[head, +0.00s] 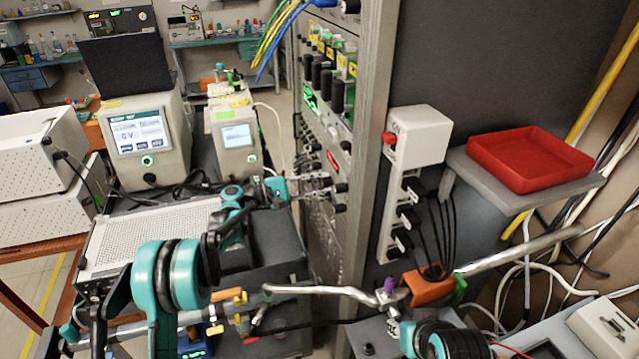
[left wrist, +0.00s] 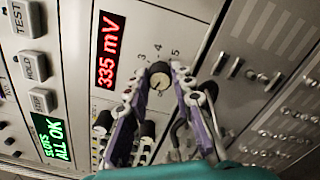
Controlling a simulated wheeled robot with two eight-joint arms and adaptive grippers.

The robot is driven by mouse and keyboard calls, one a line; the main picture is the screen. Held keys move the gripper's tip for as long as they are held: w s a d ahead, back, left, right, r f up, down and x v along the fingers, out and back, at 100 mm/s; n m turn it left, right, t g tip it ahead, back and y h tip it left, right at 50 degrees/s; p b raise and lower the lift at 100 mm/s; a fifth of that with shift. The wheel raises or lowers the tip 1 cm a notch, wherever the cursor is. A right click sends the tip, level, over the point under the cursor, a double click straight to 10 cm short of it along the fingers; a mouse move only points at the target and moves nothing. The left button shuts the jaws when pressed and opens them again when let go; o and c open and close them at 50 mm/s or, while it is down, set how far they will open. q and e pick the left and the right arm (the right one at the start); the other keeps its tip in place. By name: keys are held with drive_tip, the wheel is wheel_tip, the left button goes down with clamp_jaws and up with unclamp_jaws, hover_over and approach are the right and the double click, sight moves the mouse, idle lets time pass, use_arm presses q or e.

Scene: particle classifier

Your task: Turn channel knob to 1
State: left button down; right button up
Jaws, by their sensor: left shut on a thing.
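The channel knob (left wrist: 159,84) is a small dark knob with a pale face on a light panel, shown in the left wrist view. The digits 3, 4 and 5 are printed around its upper side; the other marks are hidden, and I cannot tell where its pointer stands. My left gripper (left wrist: 159,72) is shut on this knob, one purple-sided finger on each side. In the head view my left gripper (head: 328,187) reaches right to the rack panel (head: 323,238), where the knob is too small to make out surely. My right gripper is not seen.
A red display (left wrist: 107,50) reads 335 mV beside the knob. A green display (left wrist: 52,137) reads SLOTS ALL OK. Grey buttons (left wrist: 35,66) line the panel's left. More dark knobs (left wrist: 149,129) sit close below my fingers. A red tray (head: 527,160) stands on the right shelf.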

use_arm(q)
drive_tip(key=shift+m, duration=0.6)
drive_tip(key=c, duration=1.3)
unclamp_jaws()
drive_tip(key=v, duration=1.2)
